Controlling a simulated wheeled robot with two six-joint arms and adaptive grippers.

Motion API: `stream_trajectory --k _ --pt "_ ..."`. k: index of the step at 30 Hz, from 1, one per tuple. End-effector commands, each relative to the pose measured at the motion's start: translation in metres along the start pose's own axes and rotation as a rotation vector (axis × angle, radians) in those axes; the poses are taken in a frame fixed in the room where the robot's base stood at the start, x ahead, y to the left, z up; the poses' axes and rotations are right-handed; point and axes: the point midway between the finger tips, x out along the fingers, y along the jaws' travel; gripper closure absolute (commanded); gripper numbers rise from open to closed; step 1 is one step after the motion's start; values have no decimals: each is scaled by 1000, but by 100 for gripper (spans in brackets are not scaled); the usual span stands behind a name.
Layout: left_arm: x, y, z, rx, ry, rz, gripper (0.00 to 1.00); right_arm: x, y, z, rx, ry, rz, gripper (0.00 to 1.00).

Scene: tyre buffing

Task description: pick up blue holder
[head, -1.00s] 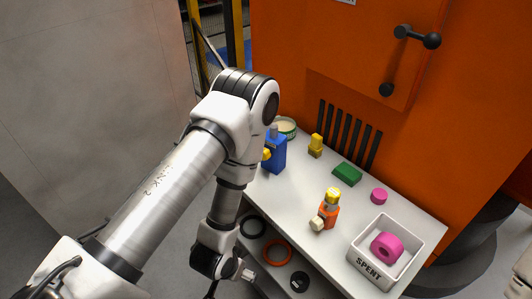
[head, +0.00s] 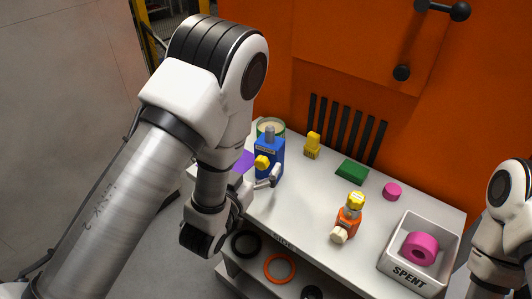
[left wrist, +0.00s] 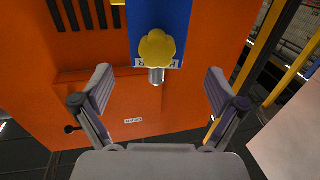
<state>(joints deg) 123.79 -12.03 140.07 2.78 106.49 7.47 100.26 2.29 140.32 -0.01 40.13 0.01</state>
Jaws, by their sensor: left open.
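In the left wrist view the blue holder (left wrist: 176,22) appears upside down at the top centre. There my left gripper (left wrist: 160,86) has its two fingers wide apart, with nothing between them. The holder is beyond the fingertips. My right gripper is out of view.
Behind the holder is a round tin (head: 270,126). A yellow piece (head: 313,146), green block (head: 352,170), pink disc (head: 392,191) and orange holder (head: 348,222) stand to the right. A white SPENT tray (head: 405,274) holds a pink roll (head: 420,249). An orange cabinet (head: 290,40) stands behind the bench.

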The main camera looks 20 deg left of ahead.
Motion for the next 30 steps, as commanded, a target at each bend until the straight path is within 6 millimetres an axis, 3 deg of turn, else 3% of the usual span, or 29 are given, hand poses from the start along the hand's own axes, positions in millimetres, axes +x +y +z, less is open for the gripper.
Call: stream_trajectory --k 13,21,27,29,30 --pt "68 0 -6 -2 4 1 4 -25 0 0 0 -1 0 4" --pt "75 0 -4 -2 2 0 4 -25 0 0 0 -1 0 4" --pt "75 0 -3 -1 1 0 75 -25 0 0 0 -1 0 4" --pt "75 0 -3 -1 1 0 96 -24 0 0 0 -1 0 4" --pt "75 0 -4 -1 3 0 100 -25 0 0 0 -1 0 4"
